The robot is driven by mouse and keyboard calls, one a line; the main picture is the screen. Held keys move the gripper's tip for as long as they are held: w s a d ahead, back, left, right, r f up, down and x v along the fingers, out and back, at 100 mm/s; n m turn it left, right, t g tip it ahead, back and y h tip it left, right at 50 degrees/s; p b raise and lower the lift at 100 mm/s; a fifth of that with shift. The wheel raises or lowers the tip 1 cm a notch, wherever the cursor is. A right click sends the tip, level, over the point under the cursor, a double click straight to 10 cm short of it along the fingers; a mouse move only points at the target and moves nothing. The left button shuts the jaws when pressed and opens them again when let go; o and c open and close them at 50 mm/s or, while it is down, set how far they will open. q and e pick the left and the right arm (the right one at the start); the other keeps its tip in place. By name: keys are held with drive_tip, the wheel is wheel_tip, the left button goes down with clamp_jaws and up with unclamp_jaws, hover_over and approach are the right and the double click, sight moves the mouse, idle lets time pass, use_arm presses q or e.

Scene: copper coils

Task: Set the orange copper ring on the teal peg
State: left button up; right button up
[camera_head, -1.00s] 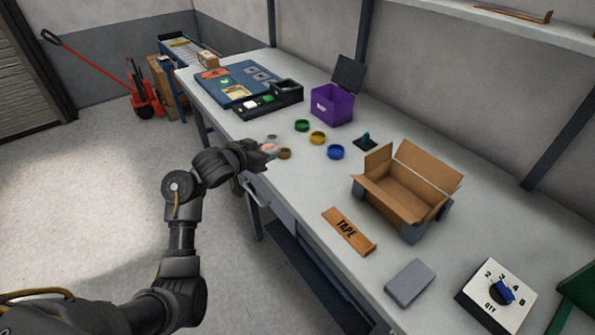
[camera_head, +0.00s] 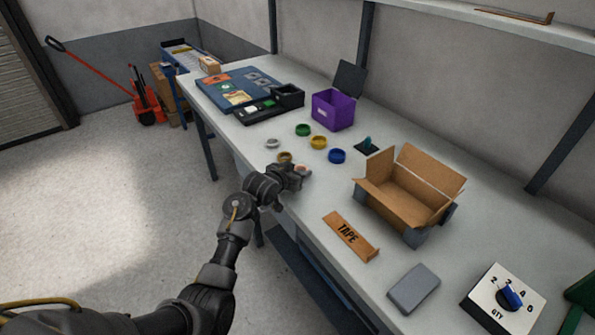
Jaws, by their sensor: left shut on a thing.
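The teal peg (camera_head: 367,142) stands upright on a dark square base on the bench, behind the blue ring. My left gripper (camera_head: 301,173) is over the front edge of the bench, left of and nearer than the peg. It is shut on a small orange-pink piece, the orange copper ring (camera_head: 302,168), mostly hidden by the fingers. The ring is apart from the peg. My right gripper is not in view.
A brown ring (camera_head: 285,157), a grey ring (camera_head: 271,143), a green ring (camera_head: 303,130), a yellow ring (camera_head: 319,142) and a blue ring (camera_head: 337,156) lie on the bench. An open cardboard box (camera_head: 395,207) stands right of the peg. A purple bin (camera_head: 333,110) stands behind.

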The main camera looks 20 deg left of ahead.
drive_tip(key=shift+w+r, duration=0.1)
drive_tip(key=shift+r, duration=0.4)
use_arm(q)
drive_tip(key=shift+f, duration=0.2)
drive_tip(key=shift+f, duration=0.15)
drive_tip(key=o, duration=1.4)
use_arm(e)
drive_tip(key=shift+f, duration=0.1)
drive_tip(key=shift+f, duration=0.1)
